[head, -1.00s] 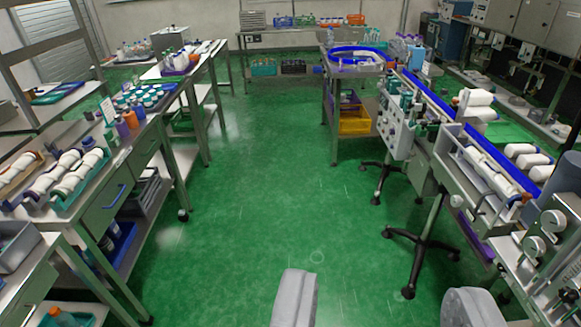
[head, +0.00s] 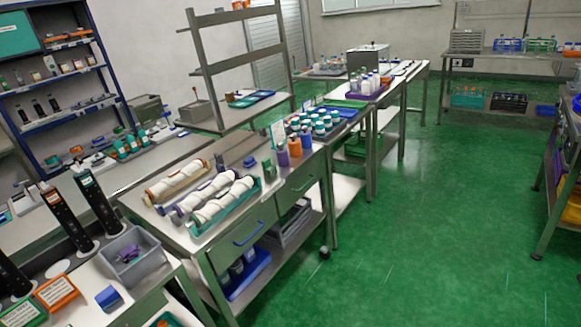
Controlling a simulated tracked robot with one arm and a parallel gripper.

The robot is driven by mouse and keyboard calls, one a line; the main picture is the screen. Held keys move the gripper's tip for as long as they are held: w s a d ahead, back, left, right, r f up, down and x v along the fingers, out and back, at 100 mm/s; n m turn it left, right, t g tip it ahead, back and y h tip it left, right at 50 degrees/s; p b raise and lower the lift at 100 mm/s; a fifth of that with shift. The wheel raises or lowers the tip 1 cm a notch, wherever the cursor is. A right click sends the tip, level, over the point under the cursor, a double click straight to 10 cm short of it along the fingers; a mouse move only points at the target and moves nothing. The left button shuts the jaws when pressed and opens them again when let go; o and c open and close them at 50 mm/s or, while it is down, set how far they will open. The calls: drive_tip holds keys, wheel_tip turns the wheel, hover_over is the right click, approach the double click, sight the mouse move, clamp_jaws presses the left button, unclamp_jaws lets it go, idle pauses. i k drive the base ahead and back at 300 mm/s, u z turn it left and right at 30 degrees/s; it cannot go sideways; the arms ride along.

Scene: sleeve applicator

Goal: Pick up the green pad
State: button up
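I cannot tell for sure which thing is the green pad. A flat green piece (head: 346,103) lies on the far part of the left bench row, behind the jars. A small dark green block (head: 267,168) stands on the nearer bench beside a purple bottle. A green-and-white card (head: 20,311) lies at the bottom left next to an orange one. My gripper is not in view.
The nearer bench (head: 185,228) holds trays of white rolls, with a grey bin (head: 133,254) to its left. Tall black dispensers (head: 97,203) stand at the left. The green floor (head: 420,230) is clear in the middle right. A cart (head: 566,165) stands at the right edge.

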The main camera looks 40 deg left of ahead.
sight(270, 169)
drive_tip(key=u, duration=0.25)
drive_tip(key=i, duration=1.25)
drive_tip(key=u, duration=0.85)
drive_tip(key=i, duration=1.45)
drive_tip(key=u, duration=0.65)
drive_tip(key=i, duration=0.4)
drive_tip(key=u, duration=0.15)
